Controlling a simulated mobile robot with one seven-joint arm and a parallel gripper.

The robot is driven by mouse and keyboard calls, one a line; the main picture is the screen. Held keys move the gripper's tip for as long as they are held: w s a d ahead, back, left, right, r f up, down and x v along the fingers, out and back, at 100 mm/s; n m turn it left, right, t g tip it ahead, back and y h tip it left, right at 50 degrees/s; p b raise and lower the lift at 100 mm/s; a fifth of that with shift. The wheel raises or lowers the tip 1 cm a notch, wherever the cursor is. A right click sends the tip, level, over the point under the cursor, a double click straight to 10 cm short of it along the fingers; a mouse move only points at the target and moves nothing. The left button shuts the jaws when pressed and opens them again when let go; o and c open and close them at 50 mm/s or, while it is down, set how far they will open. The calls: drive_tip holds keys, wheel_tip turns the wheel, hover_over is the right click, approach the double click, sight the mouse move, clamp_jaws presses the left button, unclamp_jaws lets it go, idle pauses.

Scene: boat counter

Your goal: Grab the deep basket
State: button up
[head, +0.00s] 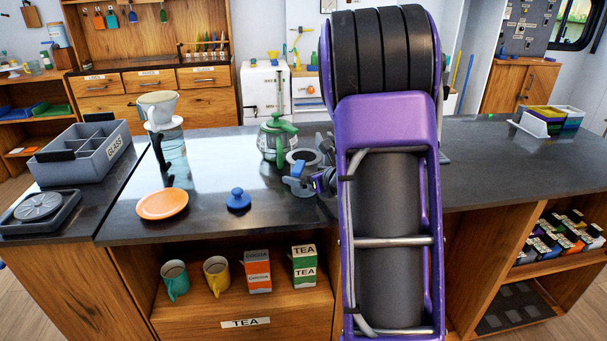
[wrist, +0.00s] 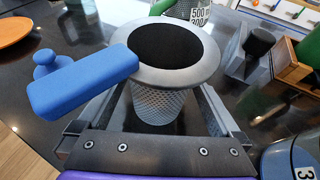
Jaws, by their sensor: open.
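The deep basket (wrist: 158,104) stands upright in the middle of the wrist view. It has a grey mesh body, a wide grey rim, a dark inside and a thick blue handle (wrist: 82,83) pointing left. My gripper (wrist: 160,112) is open, with one finger on each side of the mesh body below the rim. I cannot tell whether the fingers touch it. In the head view a grey ring-shaped rim (head: 303,153) shows beside my gripper (head: 308,183), and my arm hides much of that area.
A green-and-glass teapot (head: 275,140) stands just behind left. A blue lid (head: 238,200) and an orange plate (head: 162,204) lie on the dark counter to the left. A pour-over dripper (head: 160,108) and a grey GLASS bin (head: 80,155) are farther left. The right counter is mostly clear.

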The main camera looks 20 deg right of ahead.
drive_tip(key=c, duration=1.2)
